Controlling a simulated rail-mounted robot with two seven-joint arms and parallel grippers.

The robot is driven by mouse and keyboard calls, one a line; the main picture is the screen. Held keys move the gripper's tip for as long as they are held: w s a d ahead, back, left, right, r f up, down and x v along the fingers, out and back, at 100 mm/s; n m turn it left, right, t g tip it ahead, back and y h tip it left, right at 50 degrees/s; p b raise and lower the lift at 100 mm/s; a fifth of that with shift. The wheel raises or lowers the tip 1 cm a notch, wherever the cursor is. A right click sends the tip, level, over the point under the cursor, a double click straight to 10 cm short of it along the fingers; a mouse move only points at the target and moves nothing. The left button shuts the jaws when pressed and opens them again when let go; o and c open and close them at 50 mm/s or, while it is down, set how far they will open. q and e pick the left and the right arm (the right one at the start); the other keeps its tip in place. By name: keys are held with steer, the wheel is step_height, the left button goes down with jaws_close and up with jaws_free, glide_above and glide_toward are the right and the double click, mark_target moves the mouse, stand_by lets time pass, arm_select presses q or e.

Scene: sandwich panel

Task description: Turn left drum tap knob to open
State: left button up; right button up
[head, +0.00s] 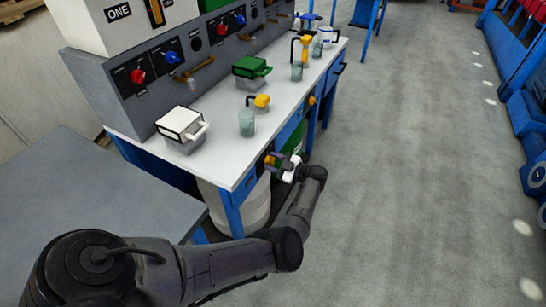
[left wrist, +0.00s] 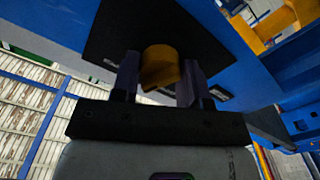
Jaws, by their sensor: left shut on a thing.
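The left drum tap knob is a yellow-orange knob (head: 269,160) on the blue front edge of the white-topped bench. In the left wrist view the knob (left wrist: 160,66) stands out from a black plate (left wrist: 120,32). My left gripper (head: 277,162) reaches it from the aisle side. In the left wrist view my left gripper (left wrist: 159,77) has one finger on each side of the knob and is shut on it. The knob's open or closed marking cannot be read. My right gripper is not in view.
A pale drum (head: 243,205) stands under the bench (head: 213,165). On the bench are a white-lidded box (head: 181,126), a green-lidded box (head: 251,70) and glass cups (head: 247,122). Another yellow knob (head: 311,100) sits farther along the front. The grey floor (head: 410,190) to the right is clear.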

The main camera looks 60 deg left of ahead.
arm_select(q)
steer(key=m+p, duration=0.1)
steer(key=m, duration=0.1)
steer(key=shift+r+m, duration=0.1)
steer(key=shift+m, duration=0.2)
steer(key=shift+m+p, duration=0.6)
steer(key=shift+m, duration=0.6)
steer(key=o, duration=0.9)
steer(key=shift+b+v, duration=2.05)
steer(key=shift+v, duration=4.85)
